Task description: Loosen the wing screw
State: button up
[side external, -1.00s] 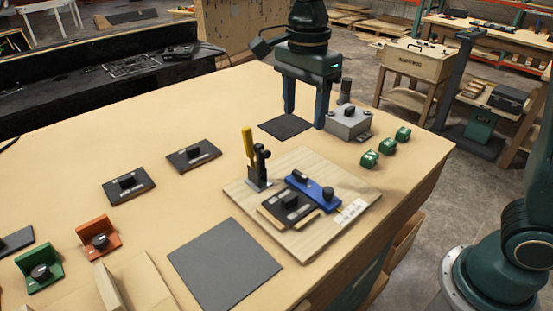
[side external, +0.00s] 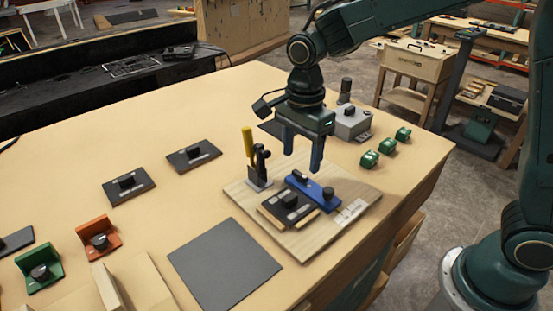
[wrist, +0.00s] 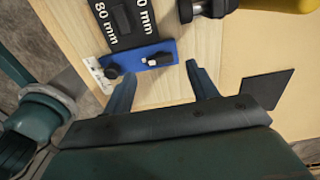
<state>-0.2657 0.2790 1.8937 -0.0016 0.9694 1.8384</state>
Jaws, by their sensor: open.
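A blue bar (side external: 313,186) lies on a wooden board (side external: 345,190), along a black plate with a knob (side external: 289,201). The bar has a low dark wing-like piece (side external: 300,176) at its left end, which looks like the wing screw, and a round black knob (side external: 328,193) at its right end. In the wrist view the wing-like piece (wrist: 162,58) shows just beyond the fingertips, and the round knob (wrist: 112,71) is to the left. My gripper (side external: 302,163) is open and empty, pointing down above the bar's left end, apart from it.
A toggle clamp with a yellow handle (side external: 248,143) stands upright on the board close left of my gripper. Behind are a grey box (side external: 352,124) and several green blocks (side external: 387,146).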

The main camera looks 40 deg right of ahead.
aim_at(300, 174)
jog(key=shift+f, duration=1.9)
jog(key=c, duration=1)
